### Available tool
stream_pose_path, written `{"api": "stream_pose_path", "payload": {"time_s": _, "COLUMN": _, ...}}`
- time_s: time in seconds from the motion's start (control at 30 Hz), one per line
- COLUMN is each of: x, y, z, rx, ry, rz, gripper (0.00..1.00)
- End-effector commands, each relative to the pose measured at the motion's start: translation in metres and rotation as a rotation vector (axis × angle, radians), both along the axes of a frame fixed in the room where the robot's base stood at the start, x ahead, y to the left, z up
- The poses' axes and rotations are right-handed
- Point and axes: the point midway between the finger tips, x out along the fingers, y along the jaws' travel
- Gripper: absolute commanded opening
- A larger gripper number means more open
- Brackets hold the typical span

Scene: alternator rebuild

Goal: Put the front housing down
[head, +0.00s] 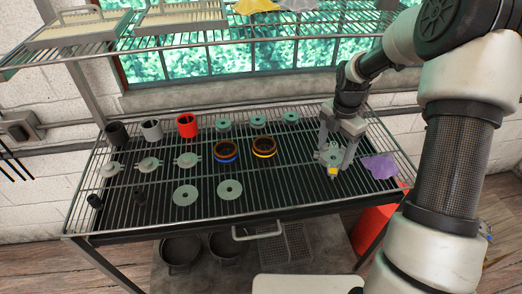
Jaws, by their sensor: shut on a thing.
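My gripper (335,160) is at the right part of a wire-rack table (270,203), fingers pointing down. It is shut on the front housing (330,154), a small grey-green part with a round middle. The housing is low, close to the rack's surface; I cannot tell whether it touches. The fingers hide part of it. A small yellow patch (333,171) shows just below the housing; I cannot tell what it belongs to.
A purple cloth (380,166) lies right of my gripper. Two dark rings (264,147) with coloured bands, grey discs (230,190), flanged parts (187,160), green-grey parts (258,122) and a red cylinder (187,125) stand leftward. The rack's front right is clear. A shelf (210,38) hangs above.

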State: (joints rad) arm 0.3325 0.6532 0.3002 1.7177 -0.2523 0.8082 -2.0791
Motion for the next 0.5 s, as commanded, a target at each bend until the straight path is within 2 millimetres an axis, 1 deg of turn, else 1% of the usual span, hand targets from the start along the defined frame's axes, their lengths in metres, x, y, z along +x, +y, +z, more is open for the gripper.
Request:
{"api": "stream_pose_path", "payload": {"time_s": 0.03, "x": -0.002, "y": 0.013, "z": 0.002, "rx": 0.001, "ry": -0.001, "rz": 0.006, "gripper": 0.38}}
{"api": "stream_pose_path", "payload": {"time_s": 0.2, "x": -0.011, "y": 0.058, "z": 0.002, "rx": 0.001, "ry": -0.001, "rz": 0.008, "gripper": 0.38}}
{"api": "stream_pose_path", "payload": {"time_s": 0.4, "x": -0.022, "y": 0.111, "z": 0.002, "rx": 0.001, "ry": -0.002, "rz": 0.008, "gripper": 0.38}}
{"api": "stream_pose_path", "payload": {"time_s": 0.5, "x": -0.027, "y": 0.134, "z": 0.002, "rx": 0.001, "ry": -0.001, "rz": 0.006, "gripper": 0.38}}
